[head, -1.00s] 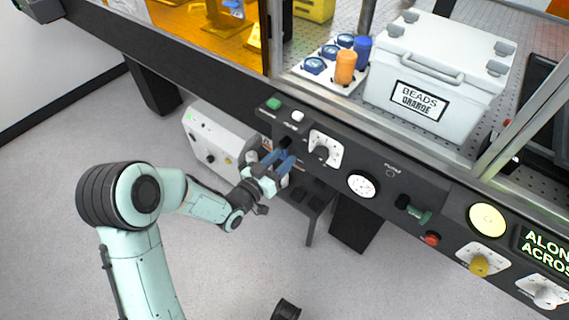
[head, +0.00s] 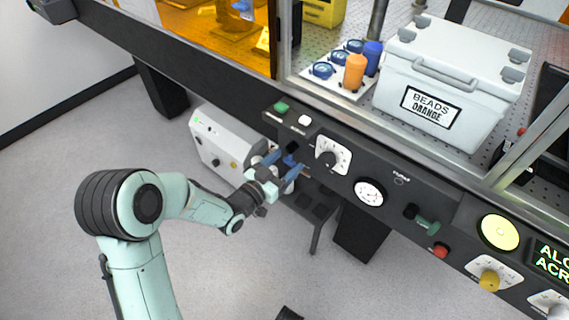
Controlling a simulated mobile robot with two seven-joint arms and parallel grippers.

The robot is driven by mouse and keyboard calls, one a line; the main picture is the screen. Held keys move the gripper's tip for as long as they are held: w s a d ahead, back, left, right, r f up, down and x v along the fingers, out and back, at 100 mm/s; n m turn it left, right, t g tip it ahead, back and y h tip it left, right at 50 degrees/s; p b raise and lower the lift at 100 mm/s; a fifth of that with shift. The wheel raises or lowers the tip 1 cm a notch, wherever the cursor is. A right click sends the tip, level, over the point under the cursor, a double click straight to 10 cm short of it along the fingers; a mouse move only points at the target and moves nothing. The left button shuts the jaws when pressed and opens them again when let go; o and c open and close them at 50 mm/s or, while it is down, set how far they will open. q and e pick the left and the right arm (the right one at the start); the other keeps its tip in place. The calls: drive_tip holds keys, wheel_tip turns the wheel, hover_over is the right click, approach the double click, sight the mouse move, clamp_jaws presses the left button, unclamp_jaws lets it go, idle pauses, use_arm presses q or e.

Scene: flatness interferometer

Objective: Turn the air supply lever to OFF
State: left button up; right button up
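My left gripper (head: 282,164) is at the front panel's left part, below the white button. Its two blue fingers are spread apart. Between them, close to the panel, shows a small blue handle (head: 290,160) under a black block (head: 293,147). This looks like the lever, but the fingers partly hide it, and its label and exact position cannot be read. I cannot tell whether a finger touches it. Another lever, with a green handle (head: 427,225), sits further right on the panel. My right gripper is not clearly in view.
Beside the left gripper are a black knob on a white plate (head: 328,157), a gauge (head: 369,192), a green button (head: 281,107) and a white button (head: 305,119). A white box unit (head: 222,140) stands below the panel. A red button (head: 440,250) is further right.

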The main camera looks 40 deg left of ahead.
use_arm(q)
drive_tip(key=s+a+p, duration=0.1)
drive_tip(key=s+p, duration=0.8)
drive_tip(key=s, duration=0.4)
drive_tip(key=shift+s, duration=0.15)
use_arm(e)
drive_tip(key=s+a+r+g+y, duration=0.1)
drive_tip(key=s+a+r+g, duration=0.2)
drive_tip(key=s+r, duration=0.7)
drive_tip(key=shift+a+r+n+y, duration=0.3)
drive_tip(key=shift+a+r+n, duration=0.1)
drive_tip(key=shift+a, duration=0.85)
